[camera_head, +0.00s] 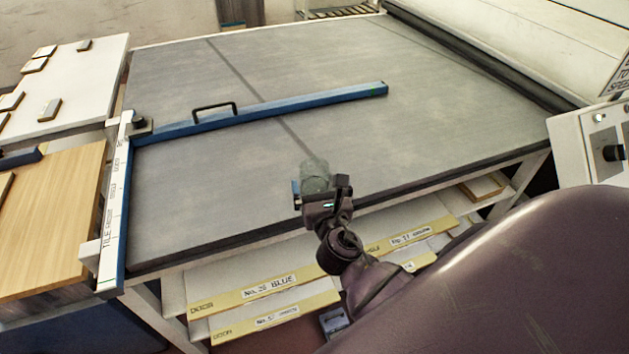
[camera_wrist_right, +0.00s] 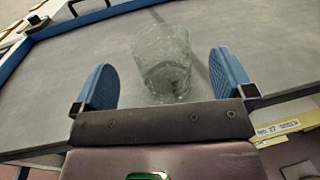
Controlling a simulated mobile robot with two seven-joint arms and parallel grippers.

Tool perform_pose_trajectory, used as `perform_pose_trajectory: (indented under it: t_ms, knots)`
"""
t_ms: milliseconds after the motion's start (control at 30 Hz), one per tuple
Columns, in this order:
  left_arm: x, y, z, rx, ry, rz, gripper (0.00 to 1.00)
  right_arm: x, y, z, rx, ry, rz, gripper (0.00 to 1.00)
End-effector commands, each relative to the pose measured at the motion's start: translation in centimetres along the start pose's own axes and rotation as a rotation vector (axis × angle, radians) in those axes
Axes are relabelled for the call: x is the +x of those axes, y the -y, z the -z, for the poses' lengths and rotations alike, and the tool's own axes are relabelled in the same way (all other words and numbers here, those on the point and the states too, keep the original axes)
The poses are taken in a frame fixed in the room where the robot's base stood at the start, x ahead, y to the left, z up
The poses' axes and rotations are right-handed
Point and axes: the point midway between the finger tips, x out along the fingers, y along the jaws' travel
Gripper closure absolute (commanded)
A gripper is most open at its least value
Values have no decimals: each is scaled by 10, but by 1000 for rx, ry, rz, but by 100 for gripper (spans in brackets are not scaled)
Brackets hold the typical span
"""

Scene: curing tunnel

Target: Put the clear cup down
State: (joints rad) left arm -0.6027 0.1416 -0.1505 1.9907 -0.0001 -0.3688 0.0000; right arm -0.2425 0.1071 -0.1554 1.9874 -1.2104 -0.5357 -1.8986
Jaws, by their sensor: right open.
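The clear cup (camera_head: 315,174) stands on the grey table surface (camera_head: 300,60) near its front edge. In the right wrist view the cup (camera_wrist_right: 165,65) sits between two blue finger pads, with a gap showing on each side. My right gripper (camera_wrist_right: 163,80) is open around the cup; it also shows in the head view (camera_head: 321,188), where it covers the cup's lower part. The contact of the cup's base with the table is partly hidden by the gripper. My left gripper is not in view.
A blue straightedge with a black handle (camera_head: 260,113) lies across the table, joined to a labelled rail (camera_head: 115,195) at the left. A control box (camera_head: 598,145) stands at the right. Labelled boards (camera_head: 265,287) lie on a shelf below.

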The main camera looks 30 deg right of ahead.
Motion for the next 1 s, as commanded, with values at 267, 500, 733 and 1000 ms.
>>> perform_pose_trajectory:
  t_ms: [267,500,733,1000]
  knots:
    - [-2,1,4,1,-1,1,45,36,0,-1,0,1,0,0]
    - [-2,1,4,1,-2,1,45,50,0,-1,0,0,0,0]
    - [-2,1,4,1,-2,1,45,50,0,0,0,0,0,8]
    - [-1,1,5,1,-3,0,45,49,0,0,0,0,0,49]
